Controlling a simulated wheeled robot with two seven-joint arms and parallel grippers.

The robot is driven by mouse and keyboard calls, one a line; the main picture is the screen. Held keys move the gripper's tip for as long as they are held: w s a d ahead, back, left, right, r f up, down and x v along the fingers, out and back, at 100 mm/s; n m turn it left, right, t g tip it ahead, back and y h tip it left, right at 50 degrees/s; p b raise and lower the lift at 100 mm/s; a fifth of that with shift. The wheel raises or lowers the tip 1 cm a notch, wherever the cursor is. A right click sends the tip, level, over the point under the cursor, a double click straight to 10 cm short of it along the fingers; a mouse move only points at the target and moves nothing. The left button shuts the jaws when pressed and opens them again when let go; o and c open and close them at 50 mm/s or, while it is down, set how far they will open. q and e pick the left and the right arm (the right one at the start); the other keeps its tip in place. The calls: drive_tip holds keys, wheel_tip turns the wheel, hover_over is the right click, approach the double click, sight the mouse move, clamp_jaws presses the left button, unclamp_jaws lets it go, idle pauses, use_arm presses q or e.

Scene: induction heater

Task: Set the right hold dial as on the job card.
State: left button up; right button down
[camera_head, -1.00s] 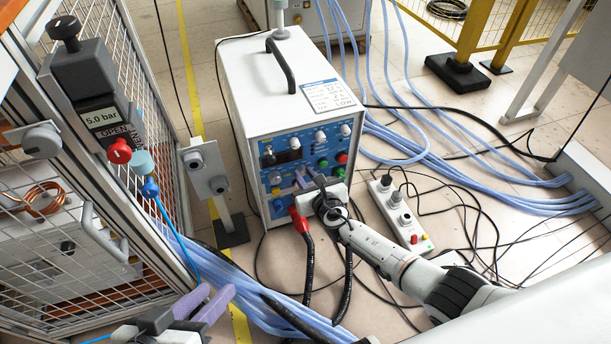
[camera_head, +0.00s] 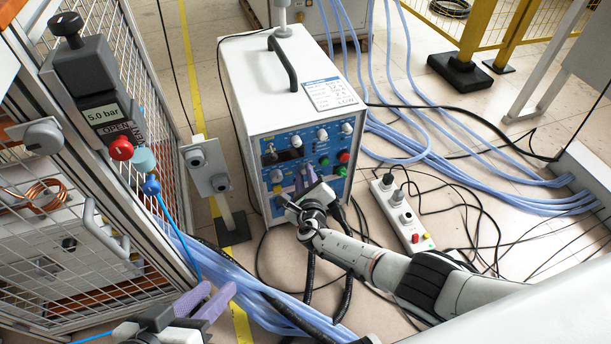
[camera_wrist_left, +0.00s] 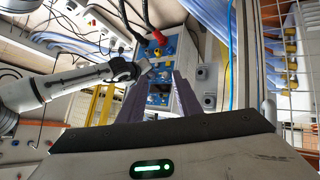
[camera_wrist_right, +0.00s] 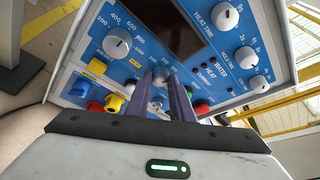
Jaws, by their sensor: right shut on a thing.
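The white heater unit (camera_head: 258,80) stands upright on the floor with a blue panel of dials facing me. The job card (camera_head: 330,93) lies on its top; only "LOW" is fairly clear. My right gripper (camera_head: 305,178) is at the lower part of the panel, its purple fingers pointing into it. In the right wrist view it (camera_wrist_right: 172,82) is shut on a small grey dial (camera_wrist_right: 158,75), mostly hidden between the fingers; its pointer cannot be read. A hold time dial (camera_wrist_right: 246,57) is apart to its right. My left gripper (camera_head: 205,300) is open and empty at lower left.
A white dial (camera_wrist_right: 117,43) with a numbered scale and a yellow knob (camera_wrist_right: 114,103) sit close to the right fingers. Black cables hang below the panel. A power strip (camera_head: 400,215) lies to the right; a fence with a pressure regulator (camera_head: 90,75) stands left.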

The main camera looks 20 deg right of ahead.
use_arm(q)
drive_tip(key=shift+w+d+r, duration=0.1)
drive_tip(key=shift+d+r, duration=0.1)
drive_tip(key=shift+r, duration=0.2)
use_arm(e)
drive_tip(key=shift+f+n+h, duration=0.1)
drive_tip(key=shift+n+h, duration=0.2)
drive_tip(key=shift+n, duration=0.2)
drive_tip(key=c, duration=1.6)
unclamp_jaws()
use_arm(q)
drive_tip(key=shift+f, duration=0.1)
use_arm(e)
drive_tip(key=shift+o, duration=0.2)
drive_tip(key=shift+s, duration=0.15)
